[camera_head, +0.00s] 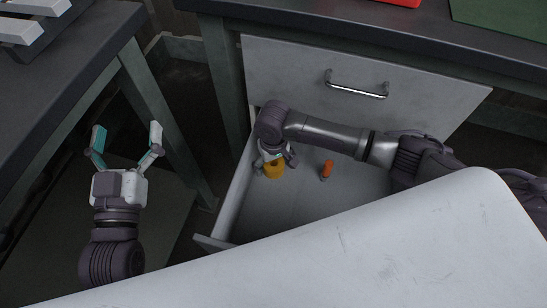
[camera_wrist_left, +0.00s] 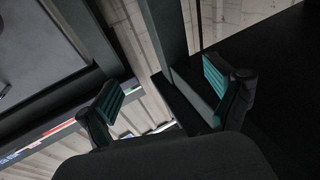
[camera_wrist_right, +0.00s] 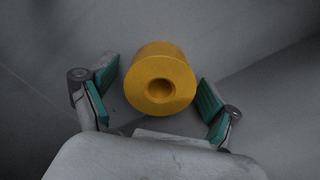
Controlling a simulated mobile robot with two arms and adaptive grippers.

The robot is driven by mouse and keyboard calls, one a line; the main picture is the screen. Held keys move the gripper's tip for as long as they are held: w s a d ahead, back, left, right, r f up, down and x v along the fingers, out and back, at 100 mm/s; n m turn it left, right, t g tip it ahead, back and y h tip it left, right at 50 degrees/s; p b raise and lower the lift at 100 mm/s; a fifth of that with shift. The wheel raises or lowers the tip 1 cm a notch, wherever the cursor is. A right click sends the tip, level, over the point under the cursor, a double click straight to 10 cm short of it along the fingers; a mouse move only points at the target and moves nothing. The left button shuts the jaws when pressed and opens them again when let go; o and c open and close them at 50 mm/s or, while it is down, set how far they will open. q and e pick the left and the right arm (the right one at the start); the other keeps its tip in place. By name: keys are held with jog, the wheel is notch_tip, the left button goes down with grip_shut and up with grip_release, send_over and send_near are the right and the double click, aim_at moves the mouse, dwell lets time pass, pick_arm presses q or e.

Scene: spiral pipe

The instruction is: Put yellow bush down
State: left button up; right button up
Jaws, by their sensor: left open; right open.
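The yellow bush (camera_head: 274,170) stands inside the open drawer, near its left side, in the head view. In the right wrist view the yellow bush (camera_wrist_right: 160,80) is a short cylinder with a hole in its end face. My right gripper (camera_wrist_right: 155,92) is open with one finger on each side of the bush, and gaps show between the pads and the bush. In the head view my right gripper (camera_head: 276,162) reaches down into the drawer and partly hides the bush. My left gripper (camera_head: 126,140) is open and empty, beside the left table.
The drawer (camera_head: 228,205) is pulled out from under a dark workbench (camera_head: 290,22). An orange part (camera_head: 327,169) stands in the drawer right of the bush. A large pale surface (camera_head: 360,250) covers the foreground. The drawer floor around the orange part is mostly clear.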

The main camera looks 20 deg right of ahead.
notch_tip(320, 180, up, 4)
jog(key=shift+f+p, duration=0.1)
jog(key=shift+p, duration=0.75)
pick_arm(q)
jog(key=s+a+f+g+y, duration=0.1)
jog(key=s+f+g, duration=0.1)
jog(key=f+g, duration=0.2)
jog(key=s+a+f+g+y+p, duration=0.1)
jog(key=f+g, duration=0.3)
jog(key=f, duration=0.4)
jog(key=shift+s+a+f+g+y, duration=0.4)
jog(key=shift+s+a, duration=0.15)
jog(key=shift+s, duration=0.3)
pick_arm(e)
notch_tip(320, 180, up, 4)
jog(key=shift+f, duration=0.2)
jog(key=shift+a, duration=0.1)
